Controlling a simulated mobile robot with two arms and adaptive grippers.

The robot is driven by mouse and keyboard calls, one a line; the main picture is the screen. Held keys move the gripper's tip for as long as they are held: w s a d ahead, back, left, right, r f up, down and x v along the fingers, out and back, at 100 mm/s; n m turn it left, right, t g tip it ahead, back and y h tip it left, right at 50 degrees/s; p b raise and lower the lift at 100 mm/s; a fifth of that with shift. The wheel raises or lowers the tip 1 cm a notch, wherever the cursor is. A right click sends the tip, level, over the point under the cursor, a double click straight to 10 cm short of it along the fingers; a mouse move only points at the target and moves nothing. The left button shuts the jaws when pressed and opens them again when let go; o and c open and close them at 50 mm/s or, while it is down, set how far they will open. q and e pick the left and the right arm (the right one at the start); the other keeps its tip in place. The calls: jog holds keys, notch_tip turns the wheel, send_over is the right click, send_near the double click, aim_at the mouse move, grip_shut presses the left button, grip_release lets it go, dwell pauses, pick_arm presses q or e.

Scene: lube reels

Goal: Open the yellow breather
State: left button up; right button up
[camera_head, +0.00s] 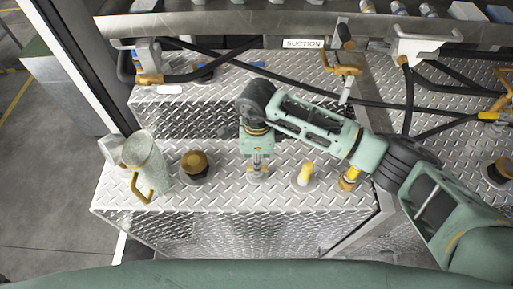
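A short yellow cap (305,173), which looks like the yellow breather, stands on a round pale base on the diamond-plate tank top. My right arm reaches in from the right, above and behind it. My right gripper (257,164) points down to the left of the yellow cap, apart from it, over another round grey fitting. The fingers are small and seen from above, so I cannot tell whether they are open or shut. My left gripper is not in view.
A brown-gold cap (195,163) sits left of the gripper. A grey-green jug (146,162) with a yellow handle stands at the tank's left edge. Another yellow fitting (349,178) is under my arm. Black hoses (375,104) cross behind, below a "SUCTION" label (303,44).

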jog(key=shift+f+p, duration=0.3)
jog(key=shift+f, duration=1.3)
jog(key=shift+c, duration=0.2)
grip_shut()
